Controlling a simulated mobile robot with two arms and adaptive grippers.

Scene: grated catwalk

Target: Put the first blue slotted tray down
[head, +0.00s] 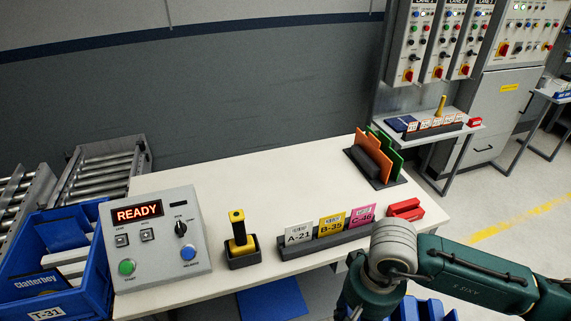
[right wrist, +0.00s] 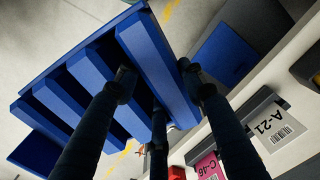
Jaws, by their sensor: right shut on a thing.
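The blue slotted tray (right wrist: 88,78) fills the upper left of the right wrist view, tilted there, with several parallel ribs. My right gripper (right wrist: 157,84) is shut on it, its dark fingers at the tray's ribs and edge. In the head view, part of the slotted tray (head: 428,309) shows at the bottom edge, below my green right forearm and in front of the table. The right gripper itself is hidden or cut off there. My left gripper is in neither view.
The white table (head: 290,165) has a clear middle and back. Along its front stand a READY control box (head: 155,240), a yellow-handled tool (head: 240,240), a card rack (head: 325,240) and red blocks (head: 405,208). A blue mat (head: 272,300) lies low. A blue tote (head: 85,290) stands left.

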